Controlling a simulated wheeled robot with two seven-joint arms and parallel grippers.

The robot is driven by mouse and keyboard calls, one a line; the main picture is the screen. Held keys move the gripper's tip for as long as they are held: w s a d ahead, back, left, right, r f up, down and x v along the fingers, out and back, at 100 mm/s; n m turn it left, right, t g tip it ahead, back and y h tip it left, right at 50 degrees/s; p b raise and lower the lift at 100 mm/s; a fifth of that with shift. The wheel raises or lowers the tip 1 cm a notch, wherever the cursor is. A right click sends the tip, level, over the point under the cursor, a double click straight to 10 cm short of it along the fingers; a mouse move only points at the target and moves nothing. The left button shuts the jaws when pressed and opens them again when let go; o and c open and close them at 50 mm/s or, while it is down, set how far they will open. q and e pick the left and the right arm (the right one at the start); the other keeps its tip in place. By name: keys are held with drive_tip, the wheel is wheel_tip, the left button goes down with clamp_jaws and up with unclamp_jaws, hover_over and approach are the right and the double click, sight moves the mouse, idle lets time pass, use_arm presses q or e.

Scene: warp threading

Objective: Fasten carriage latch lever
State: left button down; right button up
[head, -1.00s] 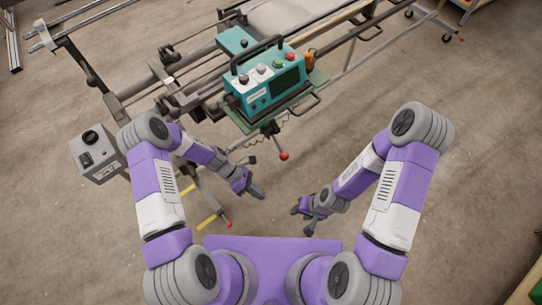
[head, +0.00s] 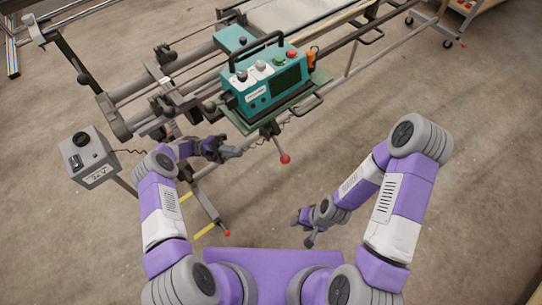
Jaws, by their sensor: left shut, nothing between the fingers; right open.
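The teal carriage unit (head: 262,93) sits on the machine's rails, with a black handle, knobs and buttons on it. A dark lever with a red ball knob (head: 285,158) hangs below its front edge. A small orange handle (head: 311,54) stands at its right end. I cannot tell for certain which of these is the latch lever. My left gripper (head: 232,153) is shut and empty, just left of the red knob and apart from it in the picture. My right gripper (head: 303,231) is open and empty, low over the floor, below the red knob in the picture.
A grey control box (head: 88,158) on a post stands at the left. A second red ball (head: 227,233) sits at the end of a low bar near yellow floor marks. Long rails (head: 380,27) run to the upper right.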

use_arm(q)
drive_tip(key=shift+d, duration=0.1)
drive_tip(key=x, duration=1.4)
drive_tip(key=shift+p, duration=0.3)
use_arm(e)
drive_tip(key=shift+r, duration=0.3)
